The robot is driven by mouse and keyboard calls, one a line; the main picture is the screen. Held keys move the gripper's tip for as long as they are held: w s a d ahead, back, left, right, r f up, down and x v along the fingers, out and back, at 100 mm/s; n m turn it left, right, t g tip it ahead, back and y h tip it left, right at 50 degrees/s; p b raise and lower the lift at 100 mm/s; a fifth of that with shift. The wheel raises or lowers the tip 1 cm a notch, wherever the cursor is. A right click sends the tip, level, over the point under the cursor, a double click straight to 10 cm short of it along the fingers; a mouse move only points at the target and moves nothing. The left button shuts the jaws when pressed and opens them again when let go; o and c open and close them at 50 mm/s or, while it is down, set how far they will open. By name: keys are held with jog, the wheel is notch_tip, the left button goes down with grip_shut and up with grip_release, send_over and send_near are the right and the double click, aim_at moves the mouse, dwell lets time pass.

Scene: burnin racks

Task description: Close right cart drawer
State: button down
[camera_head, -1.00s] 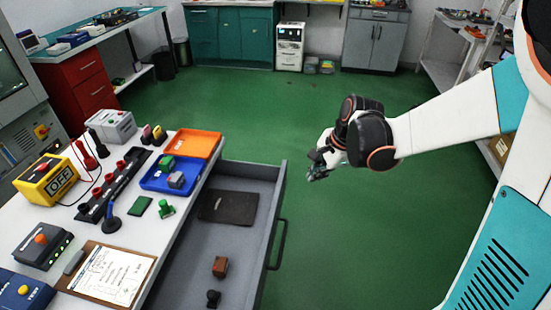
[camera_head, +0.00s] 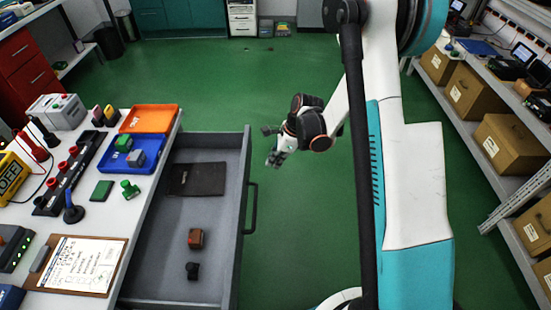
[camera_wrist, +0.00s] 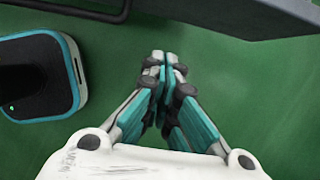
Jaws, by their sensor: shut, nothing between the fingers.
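The grey cart drawer (camera_head: 212,282) is pulled out to the right of the white-topped cart (camera_head: 114,207) in the head view. It holds a dark flat pad, a brown block (camera_head: 196,238) and a small black object (camera_head: 192,270). Its dark bar handle (camera_head: 252,208) is on the outer right face. My gripper (camera_head: 271,146) is in the air to the right of the drawer's far end, apart from the handle. In the wrist view its fingers (camera_wrist: 162,62) are together and empty over the green floor, with the grey drawer edge (camera_wrist: 255,14) at the top right.
The cart top carries an orange tray (camera_head: 150,118), a blue tray (camera_head: 113,156), a clipboard (camera_head: 76,265) and several devices. A shelf with cardboard boxes (camera_head: 508,142) stands at the right. Green floor is clear beyond the drawer.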

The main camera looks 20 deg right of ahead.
jog(key=w+a+f+b, duration=0.2)
jog(key=a+f+b, duration=0.1)
jog(key=a+f, duration=0.1)
jog(key=shift+a+f, duration=0.4)
jog(key=shift+a, duration=0.4)
jog(key=shift+w+a, duration=0.1)
